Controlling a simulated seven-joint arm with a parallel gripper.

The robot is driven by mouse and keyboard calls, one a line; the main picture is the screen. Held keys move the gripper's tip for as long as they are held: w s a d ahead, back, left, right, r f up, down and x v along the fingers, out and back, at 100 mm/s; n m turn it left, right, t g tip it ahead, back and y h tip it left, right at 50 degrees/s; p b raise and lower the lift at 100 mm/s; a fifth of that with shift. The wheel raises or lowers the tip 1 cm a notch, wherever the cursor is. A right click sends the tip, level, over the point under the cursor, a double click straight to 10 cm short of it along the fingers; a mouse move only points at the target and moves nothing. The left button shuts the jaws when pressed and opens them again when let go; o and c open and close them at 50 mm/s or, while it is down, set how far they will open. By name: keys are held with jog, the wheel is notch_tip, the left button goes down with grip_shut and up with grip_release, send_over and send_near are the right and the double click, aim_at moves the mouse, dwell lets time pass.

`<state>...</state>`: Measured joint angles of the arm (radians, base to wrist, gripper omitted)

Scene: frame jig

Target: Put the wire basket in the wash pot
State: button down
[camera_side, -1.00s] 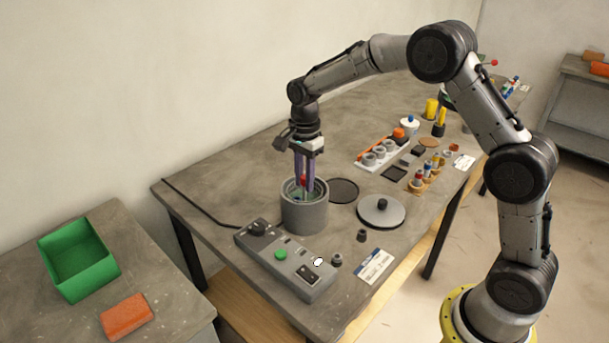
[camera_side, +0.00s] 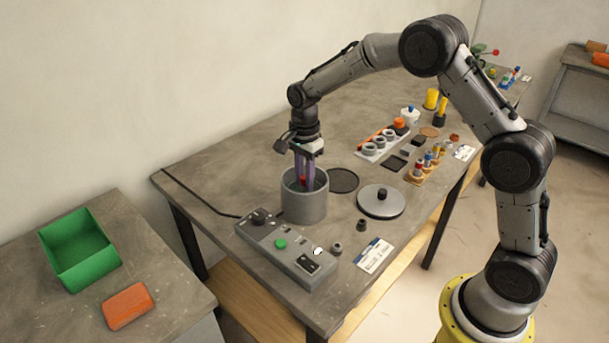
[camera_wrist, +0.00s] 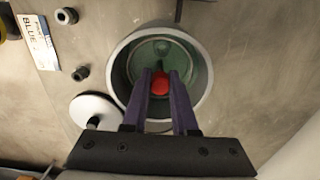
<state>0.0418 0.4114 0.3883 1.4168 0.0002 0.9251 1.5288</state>
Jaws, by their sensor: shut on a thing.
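The wash pot (camera_side: 304,207) is a grey open cylinder on the table behind the control box, and it also shows in the wrist view (camera_wrist: 121,78). My gripper (camera_side: 304,184) points straight down with its purple fingers reaching into the pot's mouth. In the wrist view my gripper (camera_wrist: 161,82) is shut on a red knob (camera_wrist: 161,86), which appears to be the top of the wire basket's handle. The basket itself is down inside the pot, mostly hidden by the wall and fingers. The pot's inside looks green; I cannot tell whether the basket touches the bottom.
A round grey lid (camera_side: 381,202) with a black knob lies right of the pot. A dark disc (camera_side: 342,180) lies behind it. The control box (camera_side: 286,250) stands in front. A white rack (camera_side: 382,146) and small parts stand farther back. A green bin (camera_side: 78,252) sits on the left table.

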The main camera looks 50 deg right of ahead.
jog(key=shift+f, duration=0.75)
jog(key=c, duration=0.6)
grip_release()
jog(key=shift+f, duration=0.1)
jog(key=c, duration=0.3)
jog(key=shift+c, duration=0.2)
jog(key=shift+r, duration=0.8)
